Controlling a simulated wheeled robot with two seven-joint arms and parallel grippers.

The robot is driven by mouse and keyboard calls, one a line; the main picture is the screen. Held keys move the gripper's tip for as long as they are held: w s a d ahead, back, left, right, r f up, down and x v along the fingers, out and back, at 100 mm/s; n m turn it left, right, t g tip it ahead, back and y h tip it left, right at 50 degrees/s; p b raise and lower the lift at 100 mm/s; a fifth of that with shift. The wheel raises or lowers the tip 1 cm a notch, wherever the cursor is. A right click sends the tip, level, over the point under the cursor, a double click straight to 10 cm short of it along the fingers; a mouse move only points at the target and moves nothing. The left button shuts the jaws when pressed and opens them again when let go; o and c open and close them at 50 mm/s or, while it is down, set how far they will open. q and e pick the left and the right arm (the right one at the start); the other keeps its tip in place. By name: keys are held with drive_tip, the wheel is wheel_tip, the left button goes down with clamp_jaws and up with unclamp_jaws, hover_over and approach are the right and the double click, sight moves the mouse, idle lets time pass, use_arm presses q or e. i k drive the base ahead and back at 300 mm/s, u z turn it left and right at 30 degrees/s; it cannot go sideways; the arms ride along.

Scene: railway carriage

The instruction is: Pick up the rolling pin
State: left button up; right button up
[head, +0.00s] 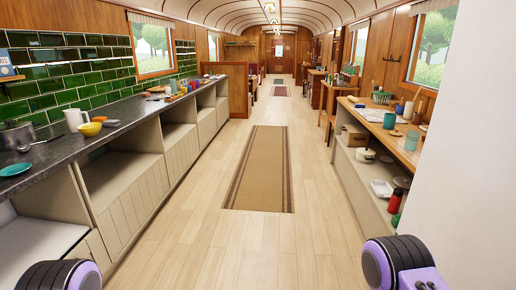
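I cannot make out a rolling pin for certain in the head view. Small brown items (157,94) lie on the far part of the left dark counter (118,110), too small to tell apart. Parts of my arms show at the bottom left and bottom right corners, purple and black. Neither gripper's fingers are in view.
A clear wooden aisle with a brown runner rug (258,170) runs ahead. The left counter bears a yellow bowl (90,129), a white mug (74,120) and a teal plate (16,169). A wooden-topped shelf unit (400,146) stands right, beside a white wall (477,150).

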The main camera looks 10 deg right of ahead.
sight(354, 100)
drive_tip(key=z, duration=0.15)
drive_tip(key=i, duration=2.55)
drive_tip(key=z, duration=0.8)
drive_tip(key=i, duration=2.2)
drive_tip(key=k, duration=1.15)
drive_tip(key=u, duration=0.9)
drive_tip(key=i, duration=3.95)
drive_tip(key=z, duration=1.2)
drive_tip(key=i, duration=0.9)
drive_tip(key=z, duration=0.95)
